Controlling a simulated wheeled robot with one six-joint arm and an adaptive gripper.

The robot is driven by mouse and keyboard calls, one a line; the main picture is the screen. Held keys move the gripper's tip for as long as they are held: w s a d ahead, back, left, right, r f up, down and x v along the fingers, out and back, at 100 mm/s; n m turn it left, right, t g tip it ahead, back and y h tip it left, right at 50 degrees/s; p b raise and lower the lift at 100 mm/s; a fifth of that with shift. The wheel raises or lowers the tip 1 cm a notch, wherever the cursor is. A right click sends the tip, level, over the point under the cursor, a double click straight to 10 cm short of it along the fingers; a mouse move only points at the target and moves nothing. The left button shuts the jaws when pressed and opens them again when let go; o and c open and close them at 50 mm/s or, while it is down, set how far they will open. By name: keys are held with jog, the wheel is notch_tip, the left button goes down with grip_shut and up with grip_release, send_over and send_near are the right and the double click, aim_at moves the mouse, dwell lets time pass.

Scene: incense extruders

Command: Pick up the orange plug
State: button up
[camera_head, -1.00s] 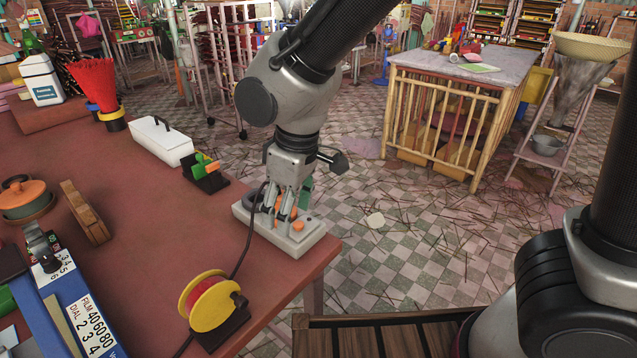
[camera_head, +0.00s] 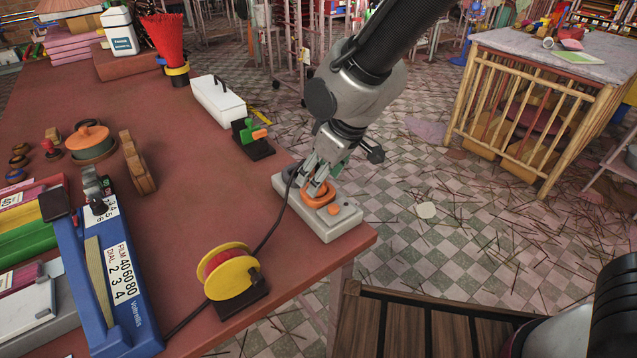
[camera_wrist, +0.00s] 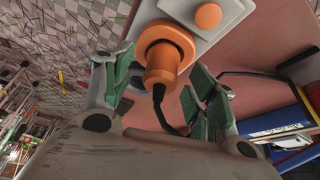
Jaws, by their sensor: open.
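The orange plug (camera_wrist: 163,62) sits on the pale grey power strip (camera_head: 342,222) at the right edge of the red-brown table. A black cord runs from the plug's end. My gripper (camera_head: 319,183) is over the strip at the plug. In the wrist view my gripper (camera_wrist: 162,82) is open, with one green-padded finger on each side of the plug. I cannot tell whether either pad touches it. In the head view the fingers partly hide the plug (camera_head: 318,196). A round orange button (camera_wrist: 208,15) is beside it on the strip.
A yellow and red cable reel (camera_head: 230,274) stands nearer on the table, its black cord running to the strip. A green and orange item on a black base (camera_head: 255,138) and a white box (camera_head: 217,100) are behind. A blue device (camera_head: 98,270) lies left. The table's right edge is close.

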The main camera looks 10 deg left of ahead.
jog(key=shift+w+a+f, duration=0.1)
jog(key=shift+a+f, duration=0.15)
jog(key=shift+f, duration=0.4)
jog(key=c, duration=1.1)
jog(key=shift+r, duration=0.1)
